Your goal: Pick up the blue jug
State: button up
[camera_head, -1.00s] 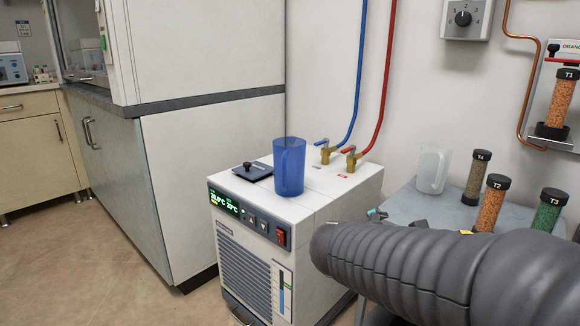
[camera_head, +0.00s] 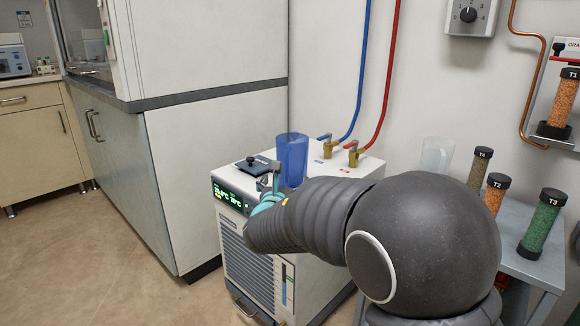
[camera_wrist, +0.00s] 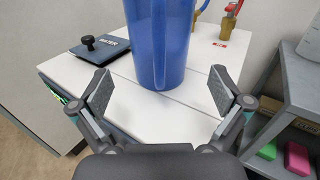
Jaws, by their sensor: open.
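The blue jug (camera_head: 292,158) stands upright on top of the white chiller unit (camera_head: 320,175). It also shows in the wrist view (camera_wrist: 160,45), upright, its top cut off by the frame edge. My gripper (camera_head: 270,185) is at the front edge of the chiller top, in front of the jug; my arm hides part of it. In the wrist view my gripper (camera_wrist: 162,98) is open and empty, with one finger on each side of the jug's line. The jug's base is beyond the fingertips and apart from them.
A black lid (camera_wrist: 100,50) with a knob lies left of the jug on the chiller. Taps with blue and red hoses (camera_head: 352,150) stand behind. A grey cart (camera_head: 520,262) at right holds a clear jug (camera_head: 437,154) and several capped tubes (camera_head: 541,222).

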aim_at(291, 166)
jog(key=shift+w+d+r+p, duration=0.1)
jog(key=shift+w+r+p, duration=0.05)
jog(key=shift+w, duration=1.15)
jog(key=shift+w+d+r+p, duration=0.1)
jog(key=shift+w+p, duration=0.05)
jog(key=shift+w, duration=1.15)
jog(key=shift+w+d+r+p, duration=0.1)
jog(key=shift+w+r+p, duration=0.05)
jog(key=shift+w, duration=1.15)
jog(key=c, duration=1.1)
